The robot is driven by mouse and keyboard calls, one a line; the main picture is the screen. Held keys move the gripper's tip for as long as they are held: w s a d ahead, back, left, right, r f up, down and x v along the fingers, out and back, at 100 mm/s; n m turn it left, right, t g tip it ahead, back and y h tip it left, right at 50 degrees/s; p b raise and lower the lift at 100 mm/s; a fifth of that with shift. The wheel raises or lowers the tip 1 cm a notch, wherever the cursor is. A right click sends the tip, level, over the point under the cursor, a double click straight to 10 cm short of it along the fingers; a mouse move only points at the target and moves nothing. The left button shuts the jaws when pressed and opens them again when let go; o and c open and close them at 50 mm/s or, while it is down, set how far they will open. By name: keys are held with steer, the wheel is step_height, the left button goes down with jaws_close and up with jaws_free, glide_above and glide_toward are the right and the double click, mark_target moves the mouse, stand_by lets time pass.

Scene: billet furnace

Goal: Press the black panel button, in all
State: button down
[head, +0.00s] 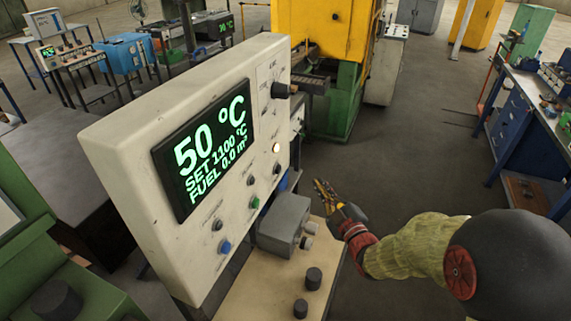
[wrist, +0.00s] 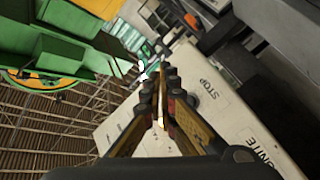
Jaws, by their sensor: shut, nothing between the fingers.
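The pale control panel (head: 130,140) stands tilted left of centre in the head view, with a lit display reading 50 °C. Its face carries a dark button (head: 217,224), a blue button (head: 225,247), a green button (head: 254,203) and several other small controls. I cannot tell for certain which is the black panel button. My gripper (head: 320,186) is to the right of the panel, apart from its face, with fingers together and empty. In the wrist view my gripper (wrist: 159,70) points past a pale surface (wrist: 225,125) marked STOP and IGNITE.
A grey box (head: 283,225) with knobs and two black knobs (head: 314,278) sit on the desk (head: 260,292) below the panel. A yellow and green machine (head: 325,40) stands behind. A blue workbench (head: 510,120) is at the right. Open floor lies between them.

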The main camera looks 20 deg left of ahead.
mark_target(278, 169)
steer(key=shift+s+r+n, duration=0.15)
steer(key=shift+r+n, duration=0.25)
steer(key=shift+r, duration=0.3)
steer(key=shift+a, duration=0.2)
steer(key=w+a, duration=0.1)
steer(key=a, duration=0.7)
steer(key=shift+a, duration=0.25)
steer(key=shift+w+a+b, duration=0.2)
steer(key=shift+a+b, duration=0.6)
steer(key=shift+b, duration=0.1)
stand_by(1.7)
steer(key=shift+d, duration=0.1)
steer(key=shift+s+d+b, duration=0.15)
steer(key=shift+d+b, duration=0.25)
steer(key=shift+d, duration=0.3)
steer(key=shift+d, duration=0.1)
